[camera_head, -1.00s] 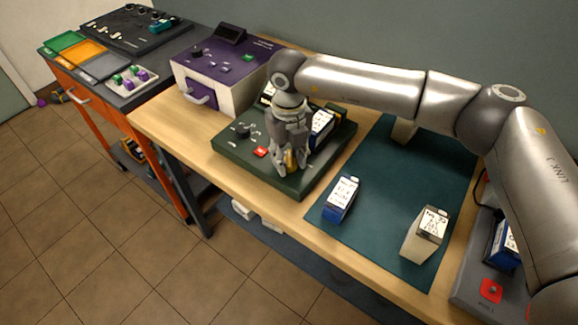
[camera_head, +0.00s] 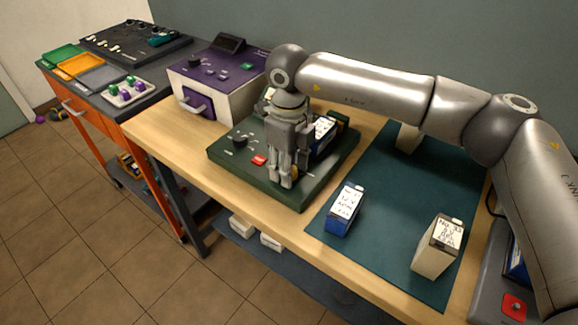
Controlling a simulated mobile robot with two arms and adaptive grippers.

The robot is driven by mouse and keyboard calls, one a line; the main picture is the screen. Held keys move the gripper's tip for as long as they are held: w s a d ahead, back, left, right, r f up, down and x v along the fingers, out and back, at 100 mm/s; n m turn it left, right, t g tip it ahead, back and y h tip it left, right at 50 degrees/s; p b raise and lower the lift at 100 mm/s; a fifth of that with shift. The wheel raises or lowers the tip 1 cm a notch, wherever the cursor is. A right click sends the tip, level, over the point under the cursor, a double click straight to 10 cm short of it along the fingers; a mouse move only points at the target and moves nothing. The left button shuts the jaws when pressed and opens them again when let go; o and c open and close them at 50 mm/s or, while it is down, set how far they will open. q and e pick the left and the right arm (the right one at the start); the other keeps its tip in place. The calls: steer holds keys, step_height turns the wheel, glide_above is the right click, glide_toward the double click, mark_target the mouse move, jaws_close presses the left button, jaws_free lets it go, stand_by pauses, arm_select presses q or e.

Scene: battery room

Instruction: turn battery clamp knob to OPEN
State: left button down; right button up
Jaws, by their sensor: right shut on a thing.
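The dark green battery station (camera_head: 305,195) sits on the wooden bench, with a black dial (camera_head: 239,141) and a red button (camera_head: 259,160) on its top. My right gripper (camera_head: 283,180) points straight down over the front right part of the station, its fingers closed low at the top face. It is shut on the clamp knob, which the fingers almost wholly hide; I cannot read its position. A blue battery with a white label (camera_head: 322,131) sits in the station just behind and right of the gripper. My left gripper is not in view.
A blue battery (camera_head: 344,209) and a cream battery (camera_head: 437,246) stand on the teal mat (camera_head: 385,255). A purple and white box (camera_head: 220,80) stands left of the station. A grey unit with a red button (camera_head: 514,307) is at the right. The mat between has free room.

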steer(key=shift+r, duration=0.1)
steer(key=o, duration=0.9)
steer(key=shift+c, duration=0.2)
steer(key=shift+r, duration=0.1)
step_height(320, 180, up, 12)
